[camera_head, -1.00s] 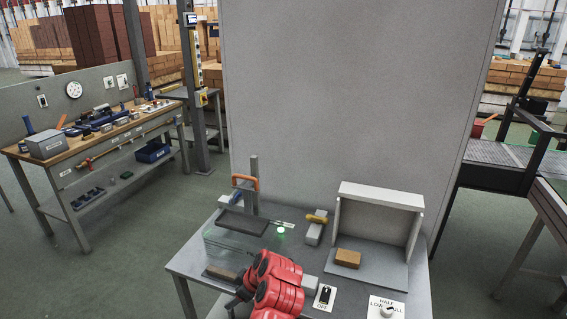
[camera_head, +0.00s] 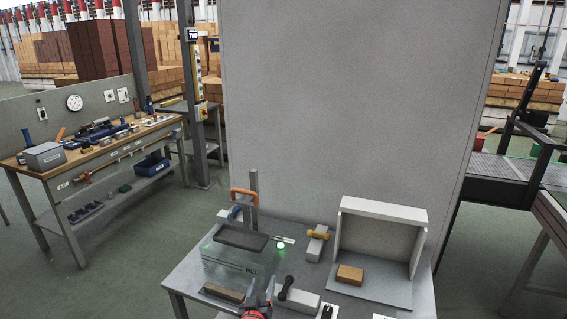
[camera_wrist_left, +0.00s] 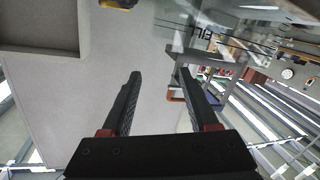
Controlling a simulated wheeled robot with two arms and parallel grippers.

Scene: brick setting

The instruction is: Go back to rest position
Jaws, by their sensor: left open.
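My left gripper (camera_wrist_left: 160,76) shows in the left wrist view with its two black fingers spread apart and nothing between them. In the head view, only a red part of my left arm (camera_head: 256,311) shows at the bottom edge, in front of the grey worktable (camera_head: 190,277); the fingers are hard to make out there. My right gripper is in neither view.
The worktable carries a clear box (camera_head: 228,262), a green light (camera_head: 281,247), a yellow-handled tool (camera_head: 318,234) and a brick (camera_head: 350,274) inside a grey hood (camera_head: 382,210). A tool bench (camera_head: 100,150) stands left. Open floor lies between.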

